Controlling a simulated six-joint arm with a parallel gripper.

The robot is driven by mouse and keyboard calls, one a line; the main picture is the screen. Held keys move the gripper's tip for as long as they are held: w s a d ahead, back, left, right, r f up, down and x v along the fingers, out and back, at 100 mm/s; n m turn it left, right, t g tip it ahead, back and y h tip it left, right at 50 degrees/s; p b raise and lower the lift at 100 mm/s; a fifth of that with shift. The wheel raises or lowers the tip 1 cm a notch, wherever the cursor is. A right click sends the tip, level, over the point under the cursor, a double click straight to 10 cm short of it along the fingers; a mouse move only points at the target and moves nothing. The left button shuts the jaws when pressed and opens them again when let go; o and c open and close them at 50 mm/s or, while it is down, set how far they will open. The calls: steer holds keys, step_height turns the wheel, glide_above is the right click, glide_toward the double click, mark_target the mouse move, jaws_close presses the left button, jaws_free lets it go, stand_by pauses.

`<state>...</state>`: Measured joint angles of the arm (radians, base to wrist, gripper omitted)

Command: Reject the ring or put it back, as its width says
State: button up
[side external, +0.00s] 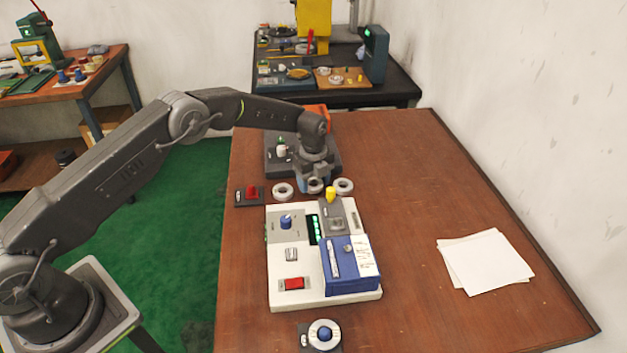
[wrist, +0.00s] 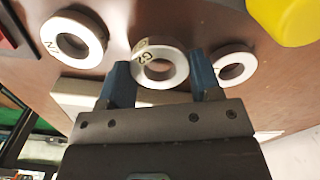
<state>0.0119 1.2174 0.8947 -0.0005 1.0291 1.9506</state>
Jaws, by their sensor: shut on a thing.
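My gripper (side external: 314,184) points down behind the white gauge unit. Its two blue fingers (wrist: 162,82) are shut on the middle pale ring (wrist: 143,52), one finger on each side. This ring also shows in the side view (side external: 315,187); I cannot tell whether it touches the table. A second ring (side external: 283,191) lies to its left and a third ring (side external: 343,185) to its right. The held ring and the left ring (wrist: 58,44) carry dark marks. The white gauge unit (side external: 281,262) has a green display (side external: 314,229), too small to read.
A yellow knob (side external: 331,193) stands close in front of my gripper. A red button box (side external: 251,194) sits left of the rings. Another ring (side external: 323,334) surrounds a blue post at the front. Paper sheets (side external: 485,260) lie right; the table between is clear.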

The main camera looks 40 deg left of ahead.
steer(key=shift+f, duration=0.7)
stand_by(0.6)
steer(key=o, duration=1.2)
step_height(320, 180, up, 7)
steer(key=shift+r, duration=0.2)
stand_by(0.6)
